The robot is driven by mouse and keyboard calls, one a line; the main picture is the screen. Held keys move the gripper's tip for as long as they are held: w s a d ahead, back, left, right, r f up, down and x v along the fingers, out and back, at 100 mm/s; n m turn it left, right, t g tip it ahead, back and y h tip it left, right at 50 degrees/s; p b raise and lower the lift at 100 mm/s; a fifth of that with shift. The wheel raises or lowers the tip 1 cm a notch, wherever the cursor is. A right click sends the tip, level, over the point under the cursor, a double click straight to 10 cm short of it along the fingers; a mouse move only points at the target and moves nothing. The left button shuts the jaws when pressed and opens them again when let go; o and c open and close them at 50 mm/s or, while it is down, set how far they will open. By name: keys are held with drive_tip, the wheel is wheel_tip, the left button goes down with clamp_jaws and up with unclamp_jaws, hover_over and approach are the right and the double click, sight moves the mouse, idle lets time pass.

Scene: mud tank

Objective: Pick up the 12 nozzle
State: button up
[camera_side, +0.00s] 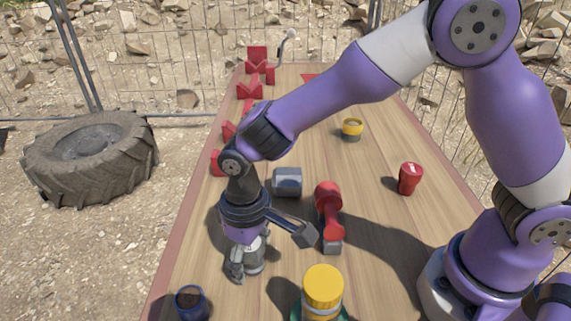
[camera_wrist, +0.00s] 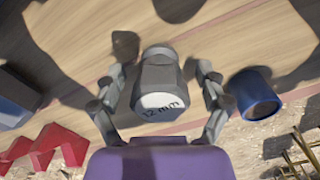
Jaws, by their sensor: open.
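The 12 nozzle (camera_wrist: 158,80) is a grey, faceted piece with a white face marked "12 mm" in the wrist view. It stands on the wooden table between the two fingers of my gripper (camera_wrist: 161,72). The fingers are open, one on each side, with small gaps visible between them and the nozzle. In the side view my gripper (camera_side: 247,264) points down at the table near its left edge. The nozzle (camera_side: 255,262) is partly hidden there by the fingers.
A dark blue cup (camera_side: 190,303) stands close by, left of my gripper. A yellow-capped jar (camera_side: 323,287), a red-handled tool (camera_side: 328,208) and a grey block (camera_side: 287,181) are nearby. A red cup (camera_side: 410,178) stands further right. Red brackets (camera_side: 249,91) line the left edge.

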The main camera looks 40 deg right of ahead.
drive_tip(key=c, duration=1.3)
